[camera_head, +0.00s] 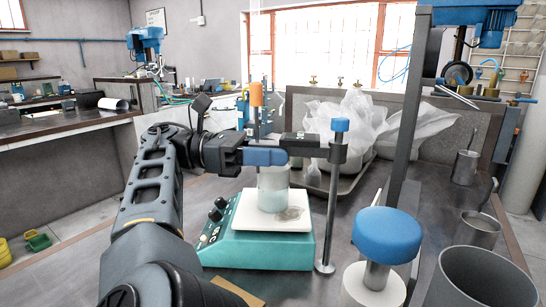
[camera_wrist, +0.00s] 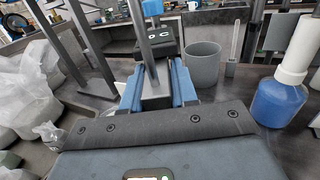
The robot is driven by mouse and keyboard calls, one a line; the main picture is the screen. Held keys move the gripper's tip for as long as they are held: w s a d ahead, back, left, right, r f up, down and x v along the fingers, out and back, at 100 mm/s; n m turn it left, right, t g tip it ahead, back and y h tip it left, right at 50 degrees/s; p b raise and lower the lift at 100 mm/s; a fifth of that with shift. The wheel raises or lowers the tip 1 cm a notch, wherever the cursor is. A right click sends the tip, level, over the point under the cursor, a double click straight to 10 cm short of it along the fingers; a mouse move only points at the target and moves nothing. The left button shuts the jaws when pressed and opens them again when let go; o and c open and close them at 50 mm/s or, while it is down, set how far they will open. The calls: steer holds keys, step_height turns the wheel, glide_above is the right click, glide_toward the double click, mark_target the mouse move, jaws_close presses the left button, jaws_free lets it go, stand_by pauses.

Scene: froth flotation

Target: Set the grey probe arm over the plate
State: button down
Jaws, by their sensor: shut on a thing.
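The grey probe arm (camera_head: 314,150) reaches left from an upright metal post (camera_head: 332,205) with a blue knob on top, in the head view. My gripper (camera_head: 266,157) is at its left part, with blue fingers shut on it. In the wrist view, a grey bar (camera_wrist: 155,92) lies between my two blue fingers (camera_wrist: 157,88), with a black lettered block (camera_wrist: 160,46) beyond them. The white plate (camera_head: 245,217) tops a teal stirrer base with black knobs. A glass beaker (camera_head: 273,190) with pale liquid stands on it, below my gripper in the picture. Any probe tip is hard to make out.
A blue-topped white object (camera_head: 387,236) and a dark grey cup (camera_head: 470,283) stand at the front right. A tall dark column (camera_head: 410,110) rises behind them. Clear plastic bags (camera_head: 370,120) sit in a tray behind the post. Small metal cups (camera_head: 464,166) stand at the right.

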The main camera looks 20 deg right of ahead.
steer(key=c, duration=1)
jaws_free()
steer(key=shift+o, duration=0.2)
steer(key=shift+r, duration=0.15)
